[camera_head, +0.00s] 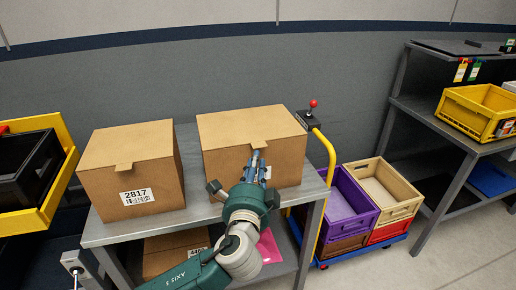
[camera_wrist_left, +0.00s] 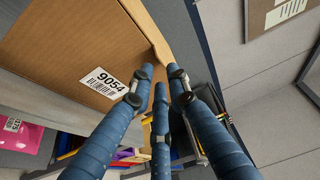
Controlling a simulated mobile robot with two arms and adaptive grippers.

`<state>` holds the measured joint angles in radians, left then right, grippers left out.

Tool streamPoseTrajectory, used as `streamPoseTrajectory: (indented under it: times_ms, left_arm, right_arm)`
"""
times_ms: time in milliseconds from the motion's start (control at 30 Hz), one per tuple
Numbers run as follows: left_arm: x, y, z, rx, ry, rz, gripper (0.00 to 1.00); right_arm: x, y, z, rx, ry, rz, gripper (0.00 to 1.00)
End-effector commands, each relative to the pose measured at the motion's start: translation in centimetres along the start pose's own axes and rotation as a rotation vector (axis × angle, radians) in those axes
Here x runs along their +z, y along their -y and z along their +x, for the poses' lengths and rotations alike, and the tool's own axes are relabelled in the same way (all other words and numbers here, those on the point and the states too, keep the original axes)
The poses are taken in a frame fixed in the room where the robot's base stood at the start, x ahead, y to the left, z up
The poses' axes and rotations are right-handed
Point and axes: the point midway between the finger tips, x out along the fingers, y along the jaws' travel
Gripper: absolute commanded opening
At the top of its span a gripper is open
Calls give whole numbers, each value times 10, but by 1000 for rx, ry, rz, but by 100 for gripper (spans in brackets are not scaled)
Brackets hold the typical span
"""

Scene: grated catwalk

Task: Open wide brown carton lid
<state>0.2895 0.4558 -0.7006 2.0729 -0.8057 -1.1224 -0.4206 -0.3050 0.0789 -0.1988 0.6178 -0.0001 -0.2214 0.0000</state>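The wide brown carton (camera_head: 222,163) stands on the grey table, right of a narrower carton. Its lid (camera_head: 245,124) lies flat and closed, with a small front tab (camera_head: 259,143) hanging over the upper front edge. My left gripper (camera_head: 257,168) is in front of the carton just below the tab and hides part of the front face. In the left wrist view, the carton front (camera_wrist_left: 70,50) carries a label reading 9054, and the tab (camera_wrist_left: 159,45) lies by the blue fingers (camera_wrist_left: 160,95). The fingers are spread; whether they touch the tab cannot be told. My right gripper is not in view.
A narrower carton (camera_head: 103,176) labelled 2817 stands left on the table (camera_head: 180,222). Another carton (camera_head: 165,257) is on the lower shelf. Right are a yellow handle (camera_head: 328,165), a purple crate (camera_head: 336,205) and a shelf with a yellow bin (camera_head: 465,116).

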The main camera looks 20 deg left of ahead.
Motion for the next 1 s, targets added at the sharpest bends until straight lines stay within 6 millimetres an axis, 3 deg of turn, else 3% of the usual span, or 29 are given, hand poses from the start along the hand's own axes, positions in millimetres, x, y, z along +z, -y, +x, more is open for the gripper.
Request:
streamPoseTrajectory:
  times_ms: [100, 333, 700, 800, 1000]
  left_arm:
    - [0, 3, 24, -1, 1, 2, 16]
    - [0, 0, 52, 2, 0, 0, 16]
    - [0, -1, 58, 2, -2, -2, 16]
    - [0, -1, 58, 2, -2, -1, 0]
    - [0, -1, 58, 3, -2, -1, 0]
  right_arm:
    - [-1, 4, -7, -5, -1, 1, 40]
    - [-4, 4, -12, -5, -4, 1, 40]
    - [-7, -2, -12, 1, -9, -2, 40]
    - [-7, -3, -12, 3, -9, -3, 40]
    - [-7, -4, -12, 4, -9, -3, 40]
